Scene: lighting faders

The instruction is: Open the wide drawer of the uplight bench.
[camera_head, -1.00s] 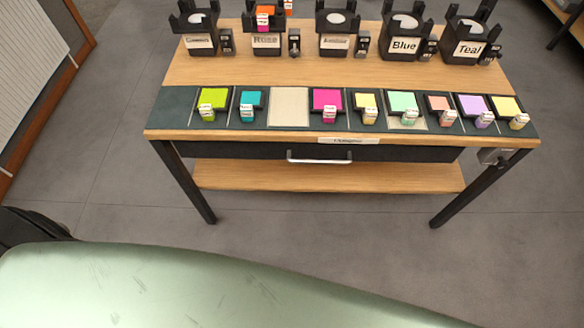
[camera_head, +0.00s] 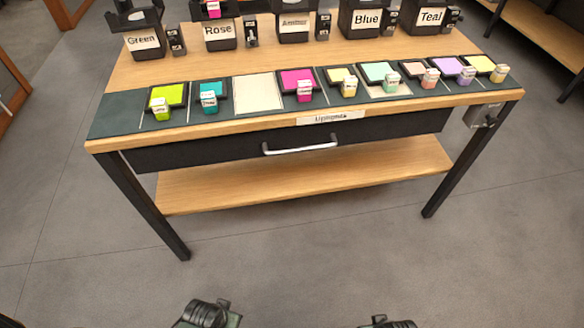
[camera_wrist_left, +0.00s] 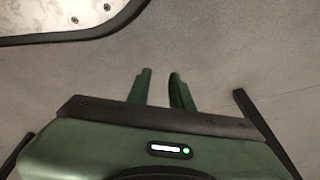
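The uplight bench (camera_head: 270,185) stands ahead in the head view, with a wooden top and dark legs. Its wide black drawer (camera_head: 215,151) spans the front below the top edge and looks shut. A silver bar handle (camera_head: 300,150) is at the middle of the drawer front, below a white label (camera_head: 330,117) too blurred to read surely. My left gripper (camera_wrist_left: 160,73) has two green fingers apart with nothing between them, above bare floor. Dark parts of my arms show at the bottom of the head view, well short of the handle. My right gripper's fingers are not visible.
Several coloured swatches with small tagged blocks line the bench's front strip (camera_head: 115,122). Behind them stand black lamp holders labelled Green (camera_head: 143,40), Rose, Blue and Teal. A small grey box (camera_head: 484,116) hangs at the right end. The floor (camera_head: 320,250) before the bench is clear.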

